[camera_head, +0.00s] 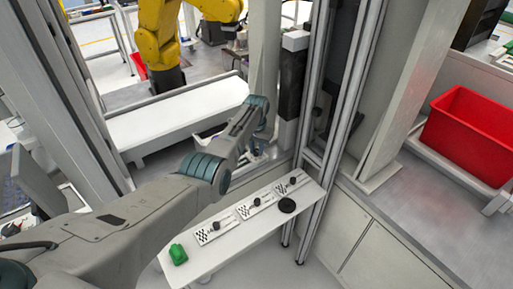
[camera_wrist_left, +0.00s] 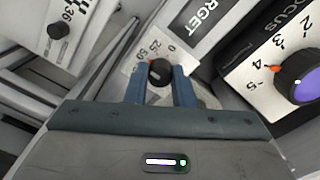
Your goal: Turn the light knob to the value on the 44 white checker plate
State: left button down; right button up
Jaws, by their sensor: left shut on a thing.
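My left gripper (camera_wrist_left: 160,88) is shut on a small black knob (camera_wrist_left: 160,70), with one blue finger on each side. The knob sits on a white dial plate (camera_wrist_left: 130,68) marked 0, 25 and 50; a small red mark shows near its rim, but its exact reading is unclear. In the head view my left arm reaches across to the machine, and the fingers are hard to make out there. Three white checker plates (camera_head: 201,239) lie on the shelf; their numbers are too small to read. One checker plate (camera_wrist_left: 85,18) in the wrist view seems to read 36. My right gripper is not in view.
A FOCUS dial with a purple knob (camera_wrist_left: 308,86) and a TARGET label (camera_wrist_left: 203,28) sit close to the right of the fingers.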

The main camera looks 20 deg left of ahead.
aim_at(257, 150)
pick_arm(q)
jog(key=n, duration=0.4)
jog(key=shift+n, duration=0.3)
jog(key=shift+n+p, duration=0.3)
jog(key=shift+n, duration=1.3)
jog(key=c, duration=1.2)
grip_release()
jog(key=shift+c, duration=0.2)
jog(key=shift+w+r, duration=0.1)
jog(key=shift+r, duration=0.45)
notch_tip(257, 150, up, 10)
jog(key=b, duration=0.1)
jog(key=shift+b, duration=0.35)
jog(key=shift+f, duration=0.15)
